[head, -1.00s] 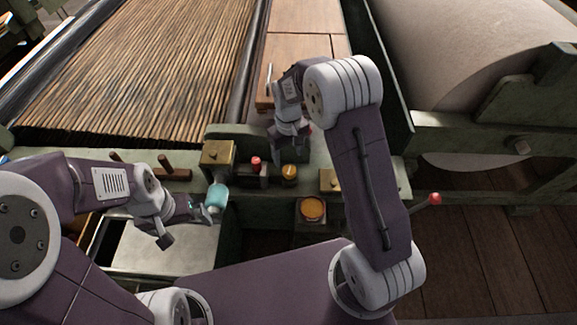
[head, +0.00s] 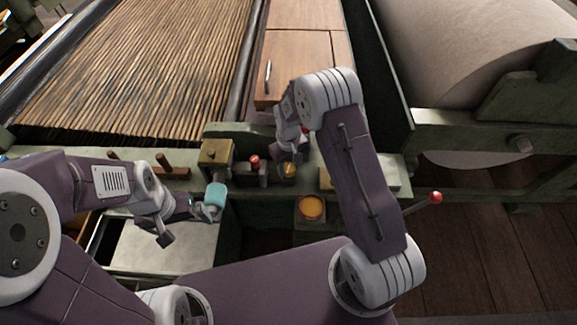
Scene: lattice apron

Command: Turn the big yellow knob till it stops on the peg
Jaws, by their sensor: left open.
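A yellow knob (head: 289,171) with a dark base stands on the green front rail. No peg can be made out. A larger round orange-yellow disc (head: 311,207) sits lower, on the front of the machine. My left gripper (head: 186,224) is open and empty, low at the left, close to a light-blue cylinder (head: 216,195).
A red button (head: 254,161) and a brass block (head: 215,151) are left of the yellow knob. A red-tipped lever (head: 435,197) sticks out at right. A wooden panel (head: 301,52) with a metal handle lies behind. A metal tray (head: 160,246) is below my left gripper.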

